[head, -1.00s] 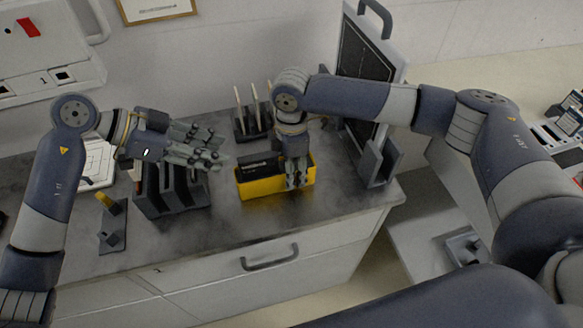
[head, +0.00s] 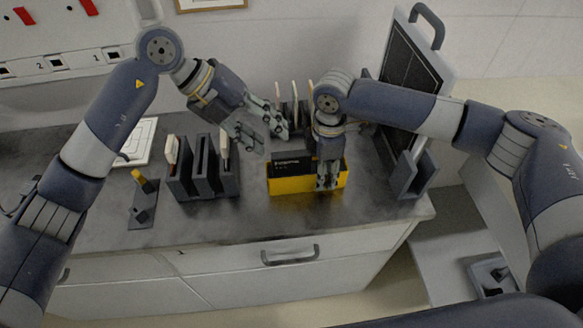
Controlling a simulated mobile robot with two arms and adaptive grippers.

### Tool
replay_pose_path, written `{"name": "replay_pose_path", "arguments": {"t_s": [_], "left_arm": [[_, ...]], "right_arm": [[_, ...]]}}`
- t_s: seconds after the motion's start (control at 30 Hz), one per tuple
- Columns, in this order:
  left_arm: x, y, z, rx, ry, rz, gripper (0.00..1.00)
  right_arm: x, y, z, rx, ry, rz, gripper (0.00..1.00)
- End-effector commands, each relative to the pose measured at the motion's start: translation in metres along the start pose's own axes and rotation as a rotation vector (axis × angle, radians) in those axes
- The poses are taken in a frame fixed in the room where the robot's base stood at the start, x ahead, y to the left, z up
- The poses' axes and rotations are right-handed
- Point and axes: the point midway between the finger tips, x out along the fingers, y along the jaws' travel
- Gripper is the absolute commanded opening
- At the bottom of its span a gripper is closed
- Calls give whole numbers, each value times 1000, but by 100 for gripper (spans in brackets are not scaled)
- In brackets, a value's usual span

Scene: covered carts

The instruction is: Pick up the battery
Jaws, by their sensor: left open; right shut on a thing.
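The battery (head: 283,165), a box-shaped block with a black top and a yellow lower part, sits on the grey worktop in the head view. My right gripper (head: 327,184) points down over its right half and is shut on it, covering part of its front. The battery appears level, and I cannot tell whether it is clear of the worktop. My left gripper (head: 272,130) is open and empty, above and behind the battery's left end.
A dark slotted rack (head: 207,178) and a small holder with a yellow-topped piece (head: 143,190) stand left. Another rack with pale sticks (head: 294,100) is behind. A dark panel (head: 412,70) and bracket (head: 408,178) stand right. The worktop's front strip is clear.

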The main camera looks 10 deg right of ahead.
Motion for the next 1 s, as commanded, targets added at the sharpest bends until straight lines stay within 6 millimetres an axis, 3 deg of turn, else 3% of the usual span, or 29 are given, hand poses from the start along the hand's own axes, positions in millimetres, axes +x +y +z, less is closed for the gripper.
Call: {"name": "replay_pose_path", "arguments": {"t_s": [0.6, 0.8, 1.0], "left_arm": [[-7, -19, 4, 1190, 104, 210, 42], [-10, -21, 6, 1434, 155, 249, 42], [-3, -19, 6, 1524, 181, 260, 42]], "right_arm": [[0, 0, 0, 0, 0, 0, 18], [0, 0, 0, 0, 0, 0, 18], [0, 0, 0, 0, 0, 0, 18]]}}
